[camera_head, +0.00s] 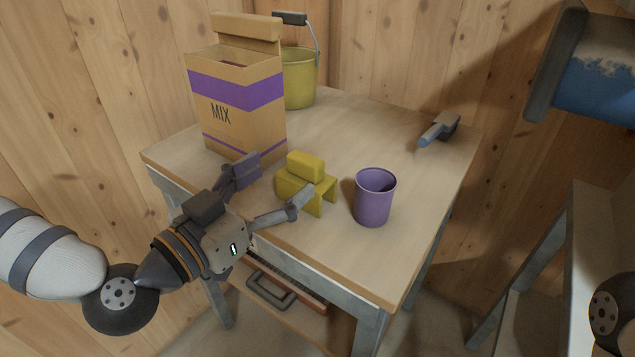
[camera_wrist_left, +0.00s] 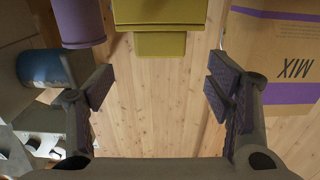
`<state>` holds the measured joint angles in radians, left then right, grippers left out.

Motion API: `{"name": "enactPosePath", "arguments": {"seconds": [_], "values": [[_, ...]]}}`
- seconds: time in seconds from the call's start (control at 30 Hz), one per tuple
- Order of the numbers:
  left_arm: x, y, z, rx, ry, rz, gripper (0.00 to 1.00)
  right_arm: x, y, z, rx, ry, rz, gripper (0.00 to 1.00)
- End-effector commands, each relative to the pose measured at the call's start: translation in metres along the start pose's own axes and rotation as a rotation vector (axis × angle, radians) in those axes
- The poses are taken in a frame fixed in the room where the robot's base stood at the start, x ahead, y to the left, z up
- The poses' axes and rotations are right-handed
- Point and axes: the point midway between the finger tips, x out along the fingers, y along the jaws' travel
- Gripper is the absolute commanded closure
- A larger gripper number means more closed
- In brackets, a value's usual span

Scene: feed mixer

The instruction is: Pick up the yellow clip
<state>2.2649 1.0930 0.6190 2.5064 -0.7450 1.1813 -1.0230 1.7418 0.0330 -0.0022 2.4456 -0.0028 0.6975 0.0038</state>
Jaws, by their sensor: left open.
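The yellow clip (camera_head: 305,180), a blocky piece with a raised top and legs, stands on the table between the feed box and the purple cup. It shows at the top middle of the left wrist view (camera_wrist_left: 160,14), between and beyond the finger pads. My left gripper (camera_head: 275,182) is open and empty on the clip's near side, its fingers spread toward the clip's two sides. In the left wrist view the gap between the fingers (camera_wrist_left: 160,90) holds nothing. My right gripper is not in view.
The MIX box (camera_head: 234,105) stands behind left, with a yellow-green bucket (camera_head: 299,80) behind it. The purple cup (camera_head: 374,198) is close on the clip's right. A blue-tipped tool (camera_head: 438,131) lies at the back right. The wooden table (camera_head: 350,130) is clear behind the cup.

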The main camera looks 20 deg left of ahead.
Motion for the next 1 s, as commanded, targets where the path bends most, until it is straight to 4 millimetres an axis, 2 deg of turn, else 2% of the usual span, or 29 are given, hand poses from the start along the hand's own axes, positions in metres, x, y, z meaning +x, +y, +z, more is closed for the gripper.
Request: {"name": "enactPosePath", "arguments": {"seconds": [0.03,0.17,0.4,0.67,0.87,1.0], "values": [[0.009,0.000,0.009,0.000,-0.009,0.001,0.27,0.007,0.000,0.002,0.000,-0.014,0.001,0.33],[0.024,0.000,0.004,0.000,-0.006,0.002,0.27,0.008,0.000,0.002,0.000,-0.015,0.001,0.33],[0.067,0.000,0.007,-0.001,-0.006,0.003,0.27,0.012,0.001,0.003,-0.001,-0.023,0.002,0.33],[0.072,0.000,0.006,-0.002,-0.005,0.003,0.27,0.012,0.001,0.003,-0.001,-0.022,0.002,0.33],[0.072,-0.001,0.006,-0.002,-0.006,0.003,0.70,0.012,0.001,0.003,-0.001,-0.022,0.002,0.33],[0.072,-0.001,0.006,-0.002,-0.005,0.002,0.70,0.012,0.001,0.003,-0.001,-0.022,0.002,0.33]]}}
